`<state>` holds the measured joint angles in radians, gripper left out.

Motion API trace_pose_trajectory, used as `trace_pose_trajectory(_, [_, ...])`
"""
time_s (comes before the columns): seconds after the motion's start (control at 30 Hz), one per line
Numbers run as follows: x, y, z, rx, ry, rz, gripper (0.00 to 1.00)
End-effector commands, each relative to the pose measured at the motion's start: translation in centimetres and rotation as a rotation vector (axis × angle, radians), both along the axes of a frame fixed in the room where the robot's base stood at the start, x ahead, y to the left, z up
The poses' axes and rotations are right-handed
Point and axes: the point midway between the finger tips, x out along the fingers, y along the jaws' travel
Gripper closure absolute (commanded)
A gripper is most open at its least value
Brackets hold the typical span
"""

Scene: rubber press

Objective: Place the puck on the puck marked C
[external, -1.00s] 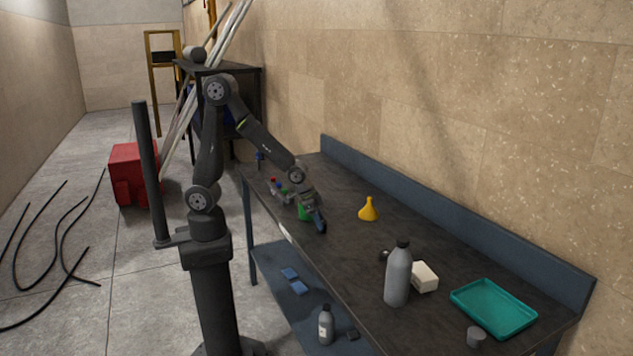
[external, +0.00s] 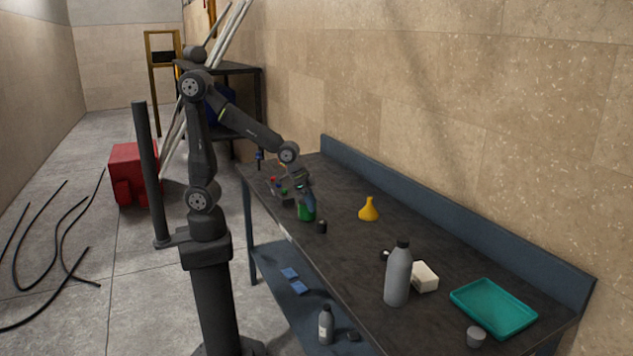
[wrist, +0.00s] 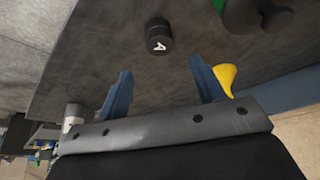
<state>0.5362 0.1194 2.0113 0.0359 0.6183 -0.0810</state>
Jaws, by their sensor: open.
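A short dark cylinder (wrist: 158,36) stands on the bench, beyond my fingertips in the wrist view. A white mark like a letter A shows on it. A seam suggests one puck on another; no C is visible. It also shows in the external view (external: 321,226), near the bench's front edge. My gripper (wrist: 160,66) is open and empty, its two blue fingers spread. In the external view my gripper (external: 309,206) is above and behind the cylinder, apart from it.

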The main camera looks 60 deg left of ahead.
Motion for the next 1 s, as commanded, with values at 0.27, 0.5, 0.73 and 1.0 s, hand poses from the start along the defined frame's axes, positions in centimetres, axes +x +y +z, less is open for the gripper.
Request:
trace_pose_trajectory(0.27, [-1.1, 0.6, 3.1, -0.001, -0.002, 0.000, 0.38])
trace_pose_trajectory(0.5, [-1.4, 0.7, 3.7, 0.000, 0.000, 0.000, 0.38])
trace_pose_trajectory(0.73, [-1.3, 0.7, 3.6, 0.000, 0.000, 0.000, 0.38])
trace_pose_trajectory(1.0, [-0.7, 0.4, 1.7, 0.003, 0.003, -0.001, 0.38])
